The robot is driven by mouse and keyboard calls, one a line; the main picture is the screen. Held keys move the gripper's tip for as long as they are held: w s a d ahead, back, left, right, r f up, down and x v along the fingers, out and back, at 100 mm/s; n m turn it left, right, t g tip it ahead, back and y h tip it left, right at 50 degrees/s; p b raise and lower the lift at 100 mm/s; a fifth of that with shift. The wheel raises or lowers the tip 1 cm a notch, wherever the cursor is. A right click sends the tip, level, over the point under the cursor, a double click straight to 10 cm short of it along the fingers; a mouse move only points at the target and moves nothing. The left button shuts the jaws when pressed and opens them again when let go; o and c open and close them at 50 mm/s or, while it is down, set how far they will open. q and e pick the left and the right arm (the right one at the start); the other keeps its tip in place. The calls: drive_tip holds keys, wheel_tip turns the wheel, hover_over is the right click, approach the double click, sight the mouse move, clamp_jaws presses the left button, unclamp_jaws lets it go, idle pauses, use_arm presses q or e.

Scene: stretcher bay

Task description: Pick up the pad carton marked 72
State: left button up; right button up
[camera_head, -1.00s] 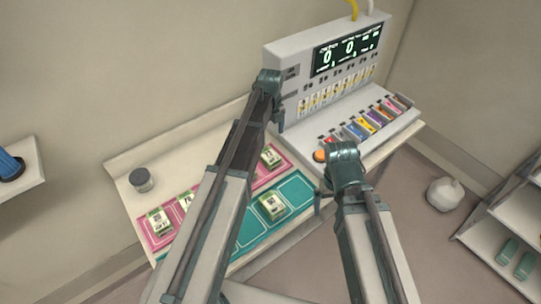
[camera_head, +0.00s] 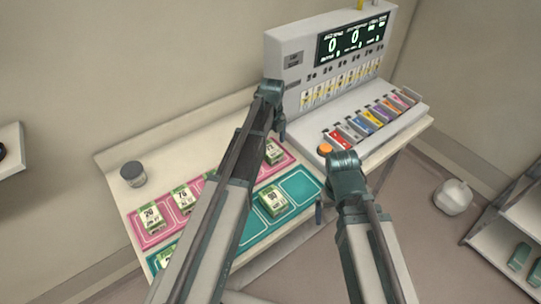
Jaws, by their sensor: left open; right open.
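Several small white-and-green pad cartons stand on the pink and teal mats on the bench. One carton (camera_head: 152,216) is at the left of the pink mat. Another carton (camera_head: 183,199) beside it has a number that looks like 76 or 72. A third carton (camera_head: 273,152) is at the far end, partly behind my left arm. A carton (camera_head: 273,200) stands on the teal mat. My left gripper (camera_head: 279,128) is above the far end; my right gripper (camera_head: 320,207) is beside the teal mat's right end. Both are open and empty.
A grey console (camera_head: 330,65) with a lit display stands at the back right, with colored modules (camera_head: 375,120) and an orange knob (camera_head: 325,150) in front. A dark-lidded jar (camera_head: 133,174) is at the bench's left. A white round container (camera_head: 453,197) is at the right.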

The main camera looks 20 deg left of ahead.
sight(270, 148)
use_arm(q)
drive_tip(key=shift+w+a+f+b, duration=0.1)
drive_tip(key=shift+a+f+b, duration=0.05)
drive_tip(key=shift+f+b, duration=1.2)
drive_tip(key=shift+w+a+f+b, duration=0.1)
drive_tip(key=shift+a+f+b, duration=0.05)
drive_tip(key=shift+f+b, duration=1.15)
drive_tip(key=shift+r, duration=0.1)
drive_tip(key=c, duration=1.5)
